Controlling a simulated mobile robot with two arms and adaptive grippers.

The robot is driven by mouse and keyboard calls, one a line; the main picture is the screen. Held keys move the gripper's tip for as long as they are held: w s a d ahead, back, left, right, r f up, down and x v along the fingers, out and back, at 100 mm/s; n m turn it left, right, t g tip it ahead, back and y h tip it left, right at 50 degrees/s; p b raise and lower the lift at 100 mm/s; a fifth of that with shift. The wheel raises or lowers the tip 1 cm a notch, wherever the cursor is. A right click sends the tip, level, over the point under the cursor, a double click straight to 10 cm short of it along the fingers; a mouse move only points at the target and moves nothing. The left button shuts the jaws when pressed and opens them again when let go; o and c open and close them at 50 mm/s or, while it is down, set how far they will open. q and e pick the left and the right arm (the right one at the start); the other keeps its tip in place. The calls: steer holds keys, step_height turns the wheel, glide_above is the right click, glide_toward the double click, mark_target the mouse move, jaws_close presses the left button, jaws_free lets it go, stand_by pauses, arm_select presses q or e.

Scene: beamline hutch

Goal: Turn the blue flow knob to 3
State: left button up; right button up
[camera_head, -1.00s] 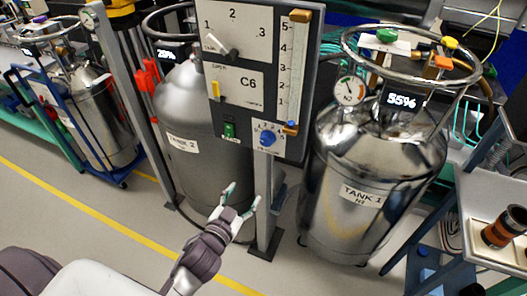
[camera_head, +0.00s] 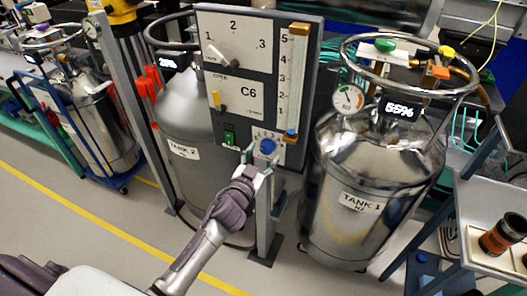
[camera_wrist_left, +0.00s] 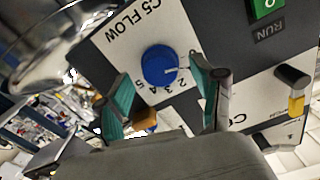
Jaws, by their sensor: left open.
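The blue flow knob (camera_head: 267,146) is at the lower right of the grey control panel. In the left wrist view the knob (camera_wrist_left: 158,65) sits on a white plate marked C5 FLOW. Its white pointer line points right, short of the figures 2 to 5 along its lower edge. My left gripper (camera_head: 258,164) is just below and in front of the knob. In the wrist view its two green-padded fingers (camera_wrist_left: 163,92) are spread, one at each side below the knob, with nothing between them. Contact with the knob cannot be made out. My right gripper is not in view.
The panel also carries a 1-2-3 selector (camera_head: 224,57), a yellow-tipped lever (camera_head: 217,100), a green switch (camera_head: 230,138) and a scale tube (camera_head: 294,80). Tank 2 (camera_head: 188,115) stands left behind it, tank 1 (camera_head: 358,180) right. Open floor lies front left.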

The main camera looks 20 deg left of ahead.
arm_select(q)
steer(key=shift+w, duration=0.55)
steer(key=c, duration=1.1)
steer(key=shift+c, duration=0.2)
